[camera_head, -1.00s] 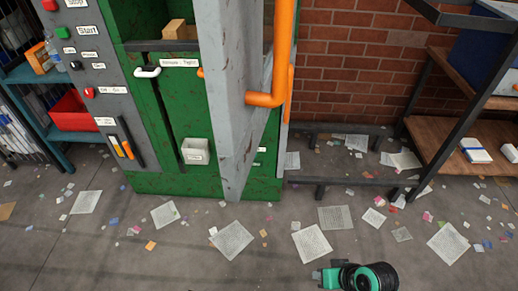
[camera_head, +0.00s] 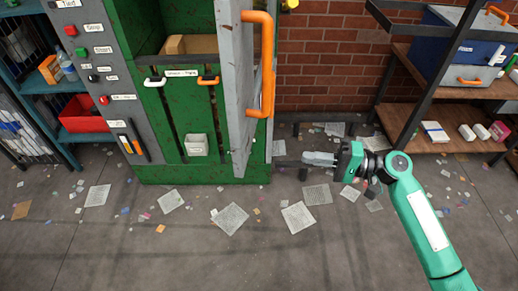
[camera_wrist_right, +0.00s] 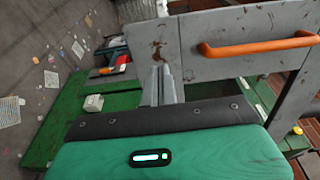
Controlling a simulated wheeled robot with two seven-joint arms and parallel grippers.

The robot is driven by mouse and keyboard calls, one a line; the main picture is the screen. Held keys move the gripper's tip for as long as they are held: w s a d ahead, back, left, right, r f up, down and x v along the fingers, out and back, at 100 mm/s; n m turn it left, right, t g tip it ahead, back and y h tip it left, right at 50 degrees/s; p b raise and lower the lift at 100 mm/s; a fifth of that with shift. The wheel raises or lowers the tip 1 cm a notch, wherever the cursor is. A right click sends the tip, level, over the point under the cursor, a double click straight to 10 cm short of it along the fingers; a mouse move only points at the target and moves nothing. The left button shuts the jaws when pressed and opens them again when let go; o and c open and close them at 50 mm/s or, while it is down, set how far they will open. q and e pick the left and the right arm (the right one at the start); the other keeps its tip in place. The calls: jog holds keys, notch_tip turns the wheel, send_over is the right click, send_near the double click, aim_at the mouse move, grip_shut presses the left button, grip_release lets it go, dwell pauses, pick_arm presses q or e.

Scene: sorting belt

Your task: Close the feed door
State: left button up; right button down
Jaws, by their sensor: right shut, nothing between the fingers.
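The feed door is a grey, rust-spotted panel (camera_head: 238,90) standing open, swung out from the right side of the green machine (camera_head: 200,119). It carries an orange bar handle (camera_head: 268,62). My right gripper (camera_head: 308,159) is shut and empty, to the right of the door's lower part and apart from the handle. In the right wrist view the shut fingers (camera_wrist_right: 165,80) point toward the grey door (camera_wrist_right: 225,50), with its orange handle (camera_wrist_right: 255,47) to their right. My left gripper is not in view.
A panel of labelled buttons (camera_head: 92,50) is on the machine's left. A box (camera_head: 175,44) sits in the open compartment. A shelf with boxes (camera_head: 455,95) stands at right before a brick wall. Papers litter the floor; open floor lies in front.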

jog(key=p, duration=0.6)
send_near(245, 149)
jog(key=a, duration=0.2)
jog(key=w+a, duration=0.1)
jog(key=a, duration=0.2)
jog(key=shift+r, duration=0.2)
jog(key=shift+w+a+f+p, duration=0.1)
jog(key=shift+a+p, duration=0.15)
jog(key=shift+a, duration=0.2)
jog(key=shift+w+a+f+p, duration=0.1)
jog(key=shift+a+p, duration=0.15)
jog(key=shift+a, duration=0.15)
